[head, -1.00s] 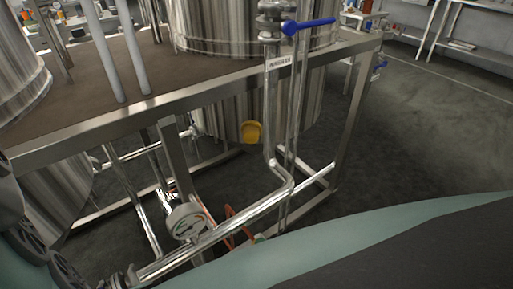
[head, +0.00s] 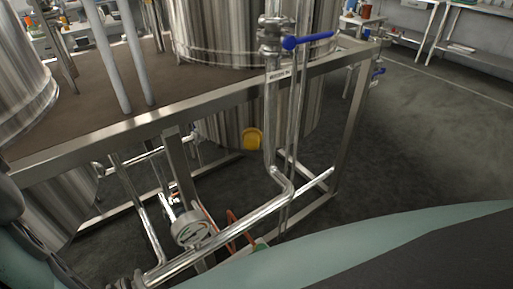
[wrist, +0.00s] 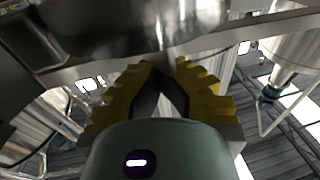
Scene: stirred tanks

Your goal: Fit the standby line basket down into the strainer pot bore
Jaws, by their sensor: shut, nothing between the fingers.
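My gripper (wrist: 163,68) shows in the wrist view with its yellow-padded fingers closed together at the tips and nothing between them. It points up toward steel tanks and a metal edge. The gripper is not visible in the head view. I cannot make out the standby line basket or the strainer pot bore in either view.
A steel-framed platform (head: 140,122) carries large tanks (head: 215,35). A pipe with a blue-handled valve (head: 308,40) runs down its front. Open floor (head: 440,130) lies right.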

